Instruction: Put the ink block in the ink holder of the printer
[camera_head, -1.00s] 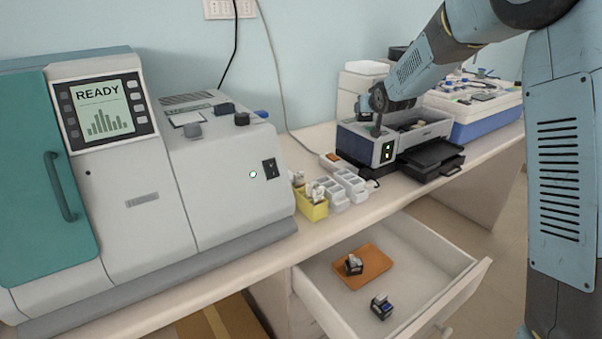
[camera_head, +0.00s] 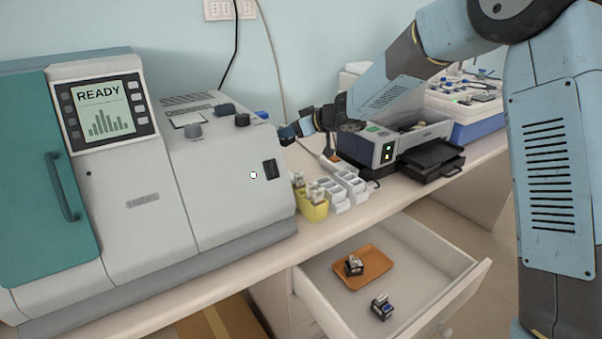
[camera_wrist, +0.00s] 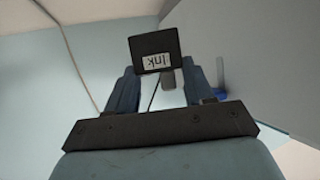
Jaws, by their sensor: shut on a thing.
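The ink block (camera_wrist: 152,45) is a small black block with a white "Ink" label, upside down in the wrist view. My gripper (camera_head: 291,131) is shut on it, with a blue finger on each side. In the head view my gripper points left in the air, just right of the big analyser; the block is too small to make out there. The grey and blue printer (camera_head: 368,148) stands behind and to the right, under my forearm. A green and an orange light show on its front. My arm partly covers its top, and I cannot make out the ink holder.
The analyser (camera_head: 225,185) is close to my gripper. A yellow rack (camera_head: 314,210) and white racks (camera_head: 352,185) stand on the bench below. An open drawer (camera_head: 410,290) holds an orange tray (camera_head: 375,262) and two small dark blocks. A blue-white box (camera_head: 475,122) stands right.

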